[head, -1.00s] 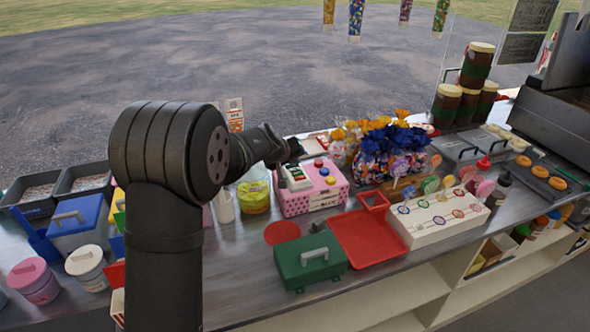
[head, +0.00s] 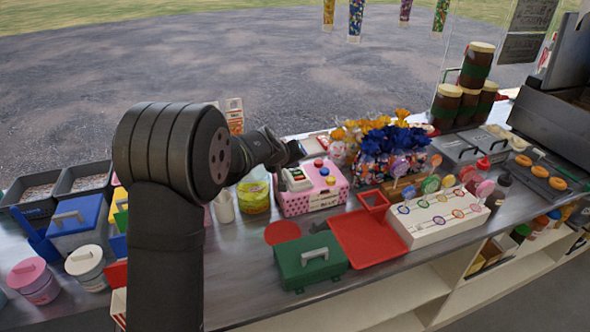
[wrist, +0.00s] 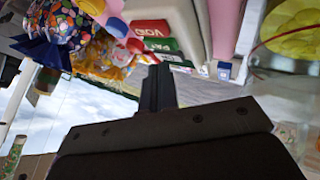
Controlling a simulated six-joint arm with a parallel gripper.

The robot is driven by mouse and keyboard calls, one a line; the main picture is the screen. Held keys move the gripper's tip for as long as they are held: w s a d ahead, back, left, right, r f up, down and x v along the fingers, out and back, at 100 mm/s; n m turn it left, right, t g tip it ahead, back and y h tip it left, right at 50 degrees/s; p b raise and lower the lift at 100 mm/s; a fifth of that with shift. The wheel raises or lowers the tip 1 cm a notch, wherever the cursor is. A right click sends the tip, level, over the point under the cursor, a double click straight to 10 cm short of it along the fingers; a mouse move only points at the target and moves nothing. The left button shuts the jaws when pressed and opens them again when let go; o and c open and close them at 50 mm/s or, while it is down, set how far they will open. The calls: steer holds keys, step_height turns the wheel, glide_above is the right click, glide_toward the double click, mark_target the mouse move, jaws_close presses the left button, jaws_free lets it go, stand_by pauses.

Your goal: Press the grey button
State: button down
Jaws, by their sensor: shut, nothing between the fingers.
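A pink dotted box (head: 312,198) stands mid-counter in the head view, with red, blue and other round buttons on its top. A small pale key unit (head: 297,180) sits on its left part. In the wrist view, the unit's red VOID key (wrist: 151,28) and green PAY key (wrist: 174,61) show near my fingers. I cannot single out a grey button in either view. My gripper (head: 298,151) is above and behind the unit, apart from it as far as I can tell. Its dark fingers (wrist: 157,86) are together and empty in the wrist view.
A yellow-green tub (head: 254,196) stands left of the box. Flower-topped bags (head: 378,163) stand close on its right. A red tray (head: 368,238), a green case (head: 309,262) and a white lollipop stand (head: 440,219) are in front.

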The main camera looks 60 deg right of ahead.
steer(key=shift+f, duration=0.35)
steer(key=shift+r, duration=0.1)
stand_by(0.4)
steer(key=shift+r, duration=0.75)
steer(key=shift+r, duration=2.5)
steer(key=shift+f, duration=0.1)
step_height(320, 180, up, 4)
steer(key=shift+f, duration=0.15)
